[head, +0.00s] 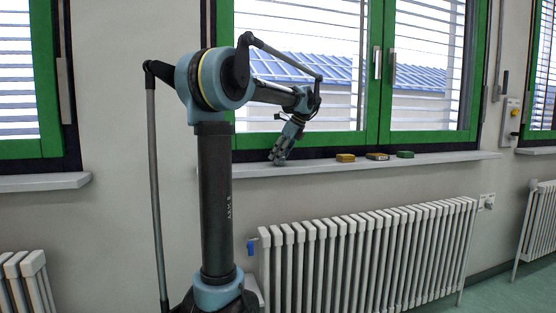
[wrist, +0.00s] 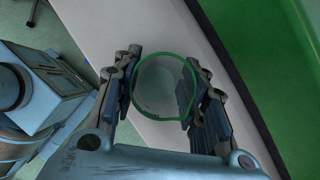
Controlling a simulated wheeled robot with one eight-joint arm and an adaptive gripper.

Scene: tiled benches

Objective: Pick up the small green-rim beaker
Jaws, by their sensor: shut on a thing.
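The small green-rim beaker (wrist: 160,86) is clear glass with a green ring at its mouth. In the wrist view it sits between the two fingers of my gripper (wrist: 161,92), with a finger against each side. Below it in that view is the pale window sill. I cannot tell whether the beaker touches the sill. In the head view my gripper (head: 277,156) points down at the left part of the sill, and the beaker cannot be made out there.
The narrow window sill (head: 460,157) also holds a yellow block (head: 346,158), an orange and dark block (head: 377,156) and a green block (head: 405,154), right of my gripper. The green-framed window (head: 384,80) stands behind. A white radiator (head: 370,250) is below.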

